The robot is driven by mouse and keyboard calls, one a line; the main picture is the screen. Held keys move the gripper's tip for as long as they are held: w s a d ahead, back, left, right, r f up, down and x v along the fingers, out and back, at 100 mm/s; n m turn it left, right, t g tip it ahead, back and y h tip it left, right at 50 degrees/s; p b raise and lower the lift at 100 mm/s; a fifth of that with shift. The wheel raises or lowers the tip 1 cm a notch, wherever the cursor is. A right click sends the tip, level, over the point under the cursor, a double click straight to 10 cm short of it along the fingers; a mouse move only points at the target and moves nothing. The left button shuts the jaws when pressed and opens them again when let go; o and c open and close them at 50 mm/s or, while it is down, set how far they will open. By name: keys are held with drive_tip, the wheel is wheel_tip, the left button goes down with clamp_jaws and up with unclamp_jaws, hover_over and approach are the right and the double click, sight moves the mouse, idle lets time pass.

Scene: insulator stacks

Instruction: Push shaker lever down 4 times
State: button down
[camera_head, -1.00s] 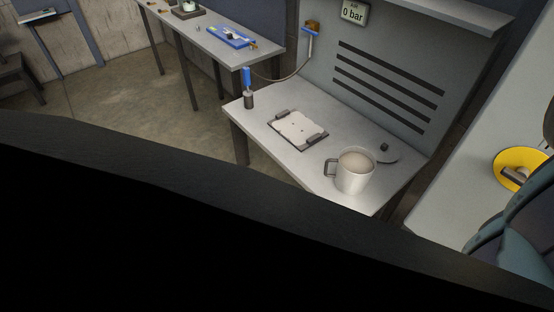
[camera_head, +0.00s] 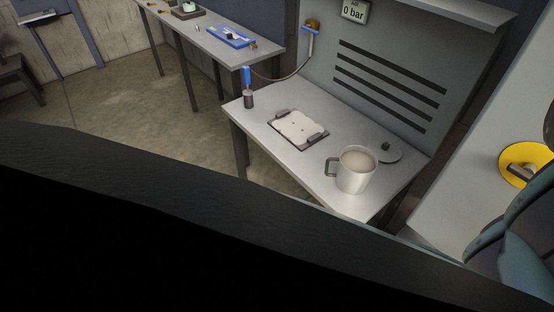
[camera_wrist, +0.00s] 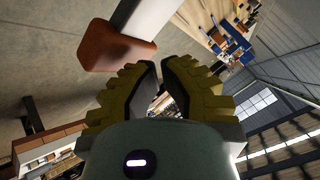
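In the wrist view my gripper (camera_wrist: 160,66) has yellow ridged fingers with dark inner faces. Its fingertips are drawn close together, and I see nothing held between them. A pale bar with a brown-red end (camera_wrist: 116,45) shows just beyond the left finger. It could be the shaker lever, but I cannot be sure. It looks apart from the fingertips; whether they touch is hard to tell. No part that is clearly a shaker lever shows in the head view, where my dark body hides the lower part. My gripper is not visible there.
A grey workbench (camera_head: 335,186) holds a flat fixture plate (camera_head: 299,127), a metal mug (camera_head: 355,172), a round lid (camera_head: 386,153) and a blue-handled tool (camera_head: 247,88). A yellow disc (camera_head: 513,173) is at right.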

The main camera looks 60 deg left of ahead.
drive_tip(key=shift+f+b, duration=2.7)
drive_tip(key=shift+b, duration=0.2)
idle(2.3)
idle(0.5)
drive_tip(key=shift+r+p, duration=0.3)
drive_tip(key=shift+r, duration=2.8)
drive_tip(key=shift+r, duration=0.95)
drive_tip(key=shift+r+p, duration=1.4)
drive_tip(key=shift+r, duration=0.15)
